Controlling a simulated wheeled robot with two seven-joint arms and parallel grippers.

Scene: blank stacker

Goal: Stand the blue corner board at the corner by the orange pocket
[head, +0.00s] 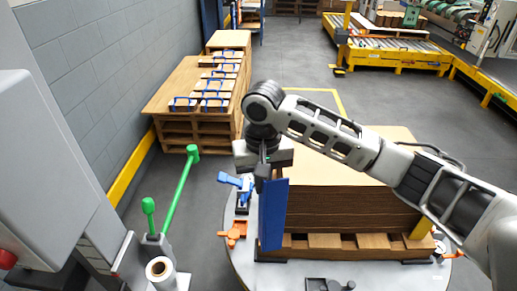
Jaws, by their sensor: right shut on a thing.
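The blue corner board (273,215) is upright at the near left corner of the stack of brown sheets (345,205). My right gripper (264,172) is above it, shut on its top end. The board's foot is low beside the pallet (325,243); I cannot tell whether it touches the base. The orange pocket (233,232) is just left of the board, on the round grey table (300,272). My left gripper is not in view.
A blue clamp-like part (238,184) stands left of the stack. Green-knobbed levers (179,190) and a white roll (160,270) are at the left. A yellow corner piece (421,228) is at the stack's right. Loaded pallets (175,90) stand by the wall.

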